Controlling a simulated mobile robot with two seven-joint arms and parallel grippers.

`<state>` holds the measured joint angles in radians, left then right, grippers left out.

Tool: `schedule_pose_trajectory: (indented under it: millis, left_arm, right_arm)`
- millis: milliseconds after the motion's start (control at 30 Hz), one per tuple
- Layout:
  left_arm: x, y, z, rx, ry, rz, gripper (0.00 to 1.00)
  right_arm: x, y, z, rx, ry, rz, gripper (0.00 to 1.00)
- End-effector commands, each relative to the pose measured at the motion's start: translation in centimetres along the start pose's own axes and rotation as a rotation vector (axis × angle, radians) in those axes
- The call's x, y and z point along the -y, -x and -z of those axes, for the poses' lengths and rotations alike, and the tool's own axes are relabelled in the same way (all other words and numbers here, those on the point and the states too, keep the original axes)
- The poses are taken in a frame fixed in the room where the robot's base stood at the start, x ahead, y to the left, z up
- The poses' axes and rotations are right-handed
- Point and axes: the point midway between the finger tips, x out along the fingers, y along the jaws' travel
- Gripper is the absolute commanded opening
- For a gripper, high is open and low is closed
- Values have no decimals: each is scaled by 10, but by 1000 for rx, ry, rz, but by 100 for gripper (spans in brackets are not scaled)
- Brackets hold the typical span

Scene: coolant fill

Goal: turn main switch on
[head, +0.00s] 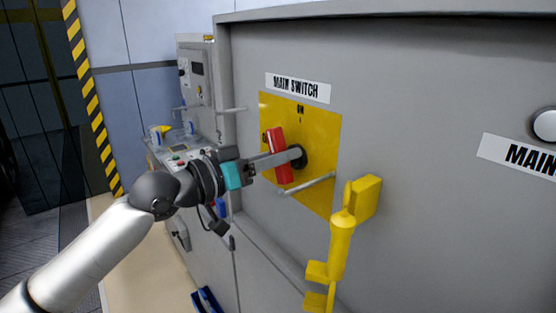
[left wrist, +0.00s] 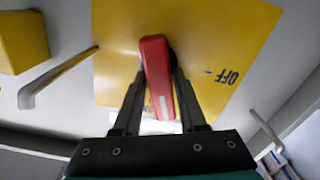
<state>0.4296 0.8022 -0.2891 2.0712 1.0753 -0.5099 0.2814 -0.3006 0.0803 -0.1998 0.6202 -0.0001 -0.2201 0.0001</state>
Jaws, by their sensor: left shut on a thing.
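The main switch has a red handle (head: 279,158) on a yellow plate (head: 322,125) under a "MAIN SWITCH" label (head: 297,87). In the head view the handle stands roughly upright, with the "ON" mark above it on the plate. My left gripper (head: 283,160) is shut on the handle, one finger on each side. In the left wrist view the red handle (left wrist: 157,75) sits between the fingers (left wrist: 160,90), slightly tilted, and the "OFF" mark shows to its right on the yellow plate (left wrist: 115,70). My right gripper is out of view.
A metal bar handle (head: 308,184) sticks out below the switch. A yellow lever-like fitting (head: 341,235) stands out from the cabinet (head: 420,120) at right. A smaller control box (head: 195,75) and a bench with small items lie beyond my arm. Floor at lower left is clear.

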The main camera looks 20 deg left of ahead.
Motion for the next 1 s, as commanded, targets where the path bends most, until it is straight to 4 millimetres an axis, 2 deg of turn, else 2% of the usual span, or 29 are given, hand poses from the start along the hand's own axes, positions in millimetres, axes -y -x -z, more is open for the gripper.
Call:
schedule_pose_trajectory:
  millis: [33,400,1000]
  left_arm:
    - [0,0,-5,12,-40,1,0]
    - [-2,0,-5,14,-265,1,0]
    - [-3,0,-7,16,-336,0,0]
  right_arm:
    - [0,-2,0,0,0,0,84]
    - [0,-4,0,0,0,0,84]
    - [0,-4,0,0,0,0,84]
